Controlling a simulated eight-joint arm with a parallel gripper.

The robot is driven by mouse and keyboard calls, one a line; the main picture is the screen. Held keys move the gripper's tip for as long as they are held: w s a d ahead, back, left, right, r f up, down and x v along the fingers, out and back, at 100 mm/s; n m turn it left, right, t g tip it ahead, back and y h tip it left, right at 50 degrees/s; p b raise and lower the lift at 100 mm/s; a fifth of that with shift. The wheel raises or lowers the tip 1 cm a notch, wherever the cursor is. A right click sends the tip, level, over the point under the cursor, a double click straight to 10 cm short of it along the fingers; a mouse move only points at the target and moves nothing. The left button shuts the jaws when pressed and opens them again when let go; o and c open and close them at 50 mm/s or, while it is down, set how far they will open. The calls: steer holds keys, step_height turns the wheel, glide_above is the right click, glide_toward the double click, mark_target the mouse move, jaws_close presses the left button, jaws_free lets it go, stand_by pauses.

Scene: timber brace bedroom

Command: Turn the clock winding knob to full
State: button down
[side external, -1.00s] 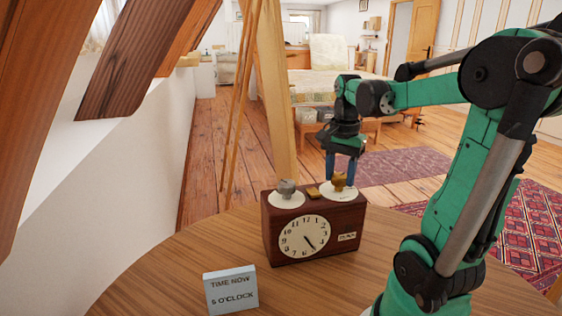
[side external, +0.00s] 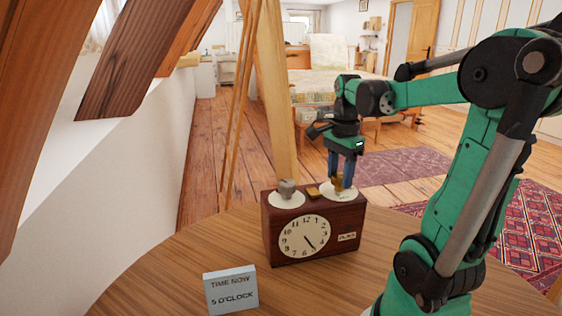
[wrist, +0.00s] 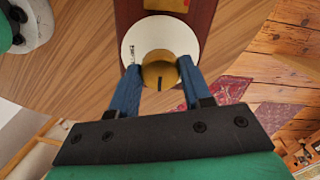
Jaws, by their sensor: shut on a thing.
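The wooden clock (side external: 313,237) stands upright on the round table, its white dial (side external: 304,238) facing the side camera. The hands point to about five o'clock. A brass knob (wrist: 159,71) sits on a white disc (wrist: 137,41) on the clock's top, at the right end in the side view. A grey knob (side external: 287,188) sits on another white disc at the left end. My gripper (wrist: 158,84) points down with its blue fingers shut on the brass knob, one on each side. A dark mark shows on the knob's face. Markings on its disc are too small to read.
A small sign (side external: 231,288) reading "TIME NOW 5 O'CLOCK" stands in front of the clock on the table (side external: 160,277). A small brass piece (side external: 314,192) lies between the knobs. A timber post (side external: 276,90) rises behind the clock.

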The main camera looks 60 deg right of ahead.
mark_target(340, 175)
steer(key=shift+c, duration=1.9)
jaws_free()
steer(key=shift+r, duration=2.85)
